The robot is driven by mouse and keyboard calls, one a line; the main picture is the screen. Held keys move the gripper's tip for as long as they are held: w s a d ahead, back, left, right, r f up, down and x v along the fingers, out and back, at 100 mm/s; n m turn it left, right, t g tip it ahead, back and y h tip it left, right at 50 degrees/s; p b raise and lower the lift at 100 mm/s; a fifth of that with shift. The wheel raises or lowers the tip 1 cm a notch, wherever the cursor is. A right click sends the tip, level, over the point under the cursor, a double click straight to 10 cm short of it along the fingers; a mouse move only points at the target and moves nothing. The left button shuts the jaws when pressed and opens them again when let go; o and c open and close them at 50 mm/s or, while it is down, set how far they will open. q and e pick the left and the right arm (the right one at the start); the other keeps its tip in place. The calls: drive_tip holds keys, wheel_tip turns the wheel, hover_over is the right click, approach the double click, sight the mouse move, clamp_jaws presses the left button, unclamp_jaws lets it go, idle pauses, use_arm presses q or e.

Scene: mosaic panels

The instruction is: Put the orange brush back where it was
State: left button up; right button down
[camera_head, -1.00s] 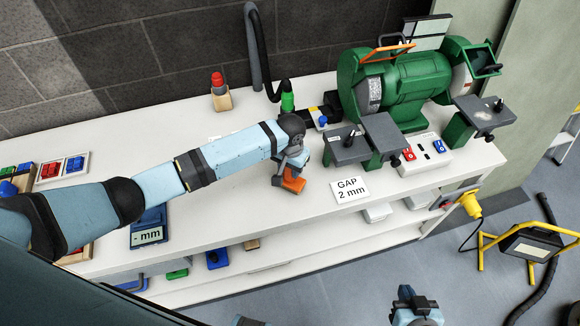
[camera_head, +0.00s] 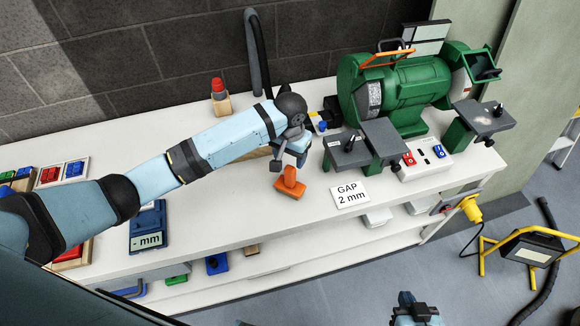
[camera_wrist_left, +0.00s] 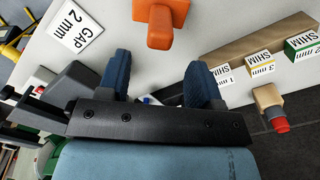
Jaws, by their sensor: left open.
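The orange brush (camera_head: 290,184) stands on the white bench top, left of the "GAP 2 mm" card (camera_head: 349,191). In the left wrist view the brush (camera_wrist_left: 160,22) shows at the top edge, partly cut off, beyond my fingertips. My left gripper (camera_head: 295,157) is open and empty, just above and behind the brush and apart from it. Its two blue fingers (camera_wrist_left: 158,78) are spread in the left wrist view. My right gripper (camera_head: 416,308) shows only in part at the bottom of the head view; its jaws cannot be made out.
A green bench grinder (camera_head: 405,90) with grey tool rests stands to the right. A red-topped wooden piece (camera_head: 220,98) is at the back. A blue "mm" gauge (camera_head: 148,228) lies at left. Shim labels (camera_wrist_left: 262,65) on a wooden strip show in the wrist view. The bench front is clear.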

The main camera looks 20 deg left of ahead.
use_arm(q)
wheel_tip(320, 180, up, 4)
drive_tip(key=shift+f, duration=0.1)
drive_tip(key=s+d+f+t+h, duration=0.55)
drive_tip(key=s+f, duration=0.25)
drive_tip(key=s, duration=0.2)
drive_tip(key=s+a+f+t+y, duration=0.1)
drive_tip(key=s+a+f+t, duration=0.1)
drive_tip(key=s+a, duration=0.2)
drive_tip(key=s+a+f+m+t+y, duration=0.1)
drive_tip(key=s+a+f+t, duration=0.2)
drive_tip(key=s, duration=0.7)
drive_tip(key=shift+s+a+f, duration=0.2)
drive_tip(key=shift+s+a, duration=0.2)
drive_tip(key=shift+a, duration=0.25)
drive_tip(key=shift+t, duration=0.25)
drive_tip(key=shift+a+r+p, duration=0.15)
drive_tip(key=shift+r+p, duration=0.65)
drive_tip(key=shift+p, duration=0.15)
